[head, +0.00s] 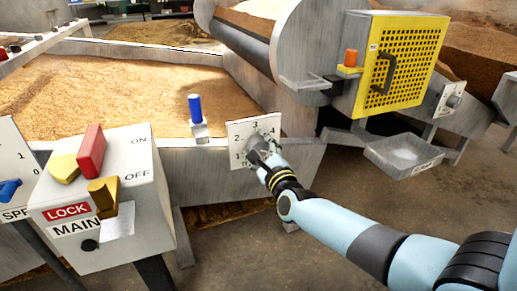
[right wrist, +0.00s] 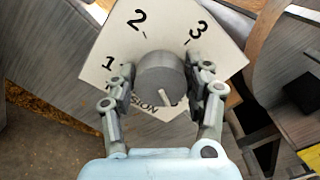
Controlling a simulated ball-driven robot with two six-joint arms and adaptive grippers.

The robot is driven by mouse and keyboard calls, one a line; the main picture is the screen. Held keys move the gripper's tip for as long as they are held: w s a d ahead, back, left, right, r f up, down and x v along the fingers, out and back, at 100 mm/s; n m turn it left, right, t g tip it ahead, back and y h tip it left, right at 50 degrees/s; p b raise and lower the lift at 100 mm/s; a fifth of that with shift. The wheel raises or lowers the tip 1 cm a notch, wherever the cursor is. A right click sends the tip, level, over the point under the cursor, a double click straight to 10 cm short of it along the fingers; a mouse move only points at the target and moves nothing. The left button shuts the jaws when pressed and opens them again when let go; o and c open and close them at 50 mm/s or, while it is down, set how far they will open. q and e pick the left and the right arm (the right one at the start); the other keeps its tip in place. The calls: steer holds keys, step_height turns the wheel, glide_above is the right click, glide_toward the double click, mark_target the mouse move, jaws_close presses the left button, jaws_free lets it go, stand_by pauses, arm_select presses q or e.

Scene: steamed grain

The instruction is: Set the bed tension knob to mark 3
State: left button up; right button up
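The bed tension knob (right wrist: 163,76) is a grey cylinder on a white plate (right wrist: 150,28) marked 1, 2 and 3, with the word TENSION partly hidden. A short pale line on the knob points down, away from the 2 and 3. In the head view the plate (head: 235,130) is on the side of the grain bed. My right gripper (head: 260,150) is at the knob; in the wrist view its fingers (right wrist: 160,80) straddle it, one on each side. I cannot tell whether both fingers press on it. My left gripper is not in view.
A blue-handled lever (head: 195,108) stands just left of the plate. A grey MAIN box (head: 130,160) with a red switch and yellow parts is at front left. A yellow mesh guard (head: 405,60) and a small tray (head: 403,158) are at right. Open floor lies below.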

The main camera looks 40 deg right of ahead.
steer(key=c, duration=0.6)
